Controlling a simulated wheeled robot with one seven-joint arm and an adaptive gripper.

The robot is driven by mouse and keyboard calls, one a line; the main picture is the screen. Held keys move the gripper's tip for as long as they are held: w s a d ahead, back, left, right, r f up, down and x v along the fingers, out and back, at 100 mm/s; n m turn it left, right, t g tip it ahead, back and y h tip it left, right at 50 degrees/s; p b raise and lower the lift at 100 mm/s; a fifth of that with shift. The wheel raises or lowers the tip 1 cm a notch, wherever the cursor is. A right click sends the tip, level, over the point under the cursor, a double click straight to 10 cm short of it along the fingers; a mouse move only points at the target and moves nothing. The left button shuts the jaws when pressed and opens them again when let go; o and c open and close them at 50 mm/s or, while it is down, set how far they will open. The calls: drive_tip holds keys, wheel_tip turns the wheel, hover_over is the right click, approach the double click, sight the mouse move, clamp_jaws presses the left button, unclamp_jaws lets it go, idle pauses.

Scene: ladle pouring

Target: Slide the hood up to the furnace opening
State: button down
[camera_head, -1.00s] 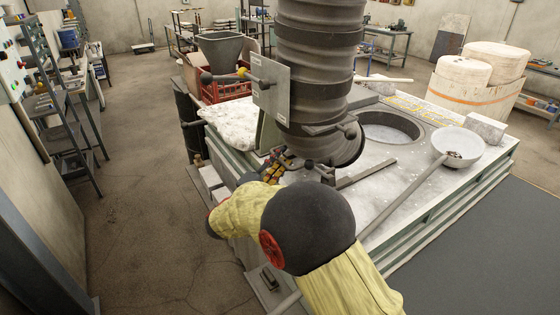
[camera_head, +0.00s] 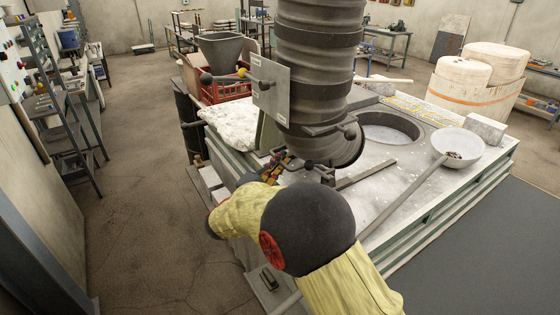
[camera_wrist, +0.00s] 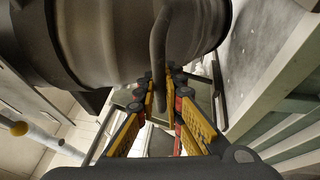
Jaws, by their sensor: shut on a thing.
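The hood (camera_head: 325,145) is the dark lower end of a thick ribbed duct, just left of the furnace opening (camera_head: 388,134). The round opening is uncovered in the part I see, and the hood hides its left edge. My gripper (camera_head: 275,166) is low at the hood's near left side, partly hidden by my arm. In the wrist view, the yellow fingers of my gripper (camera_wrist: 160,88) are shut on a dark curved handle bar (camera_wrist: 159,52) in front of the hood (camera_wrist: 120,40).
A ladle (camera_head: 458,143) with a long handle rests at the right of the furnace top (camera_head: 400,180). A control plate (camera_head: 270,90) with knobs stands left of the duct. A pale slab (camera_head: 232,122) lies behind my gripper. Bare furnace top lies right of the hood.

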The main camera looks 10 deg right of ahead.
sight(318, 161)
drive_tip(key=shift+d, duration=0.1)
idle(0.3)
drive_tip(key=w+d+p, duration=0.2)
drive_tip(key=d, duration=0.5)
drive_tip(key=w+d+p, duration=0.2)
drive_tip(key=d, duration=0.5)
drive_tip(key=w+d+p, duration=0.2)
drive_tip(key=d+p, duration=0.1)
drive_tip(key=d, duration=0.4)
drive_tip(key=shift+w, duration=0.4)
drive_tip(key=c, duration=2.2)
unclamp_jaws()
drive_tip(key=shift+d+f, duration=0.1)
drive_tip(key=shift+d, duration=0.15)
drive_tip(key=o, duration=0.3)
drive_tip(key=shift+a, duration=0.15)
drive_tip(key=shift+a, duration=0.1)
drive_tip(key=shift+s+a, duration=0.15)
drive_tip(key=shift+a, duration=0.05)
drive_tip(key=v, duration=1.1)
drive_tip(key=shift+a, duration=0.1)
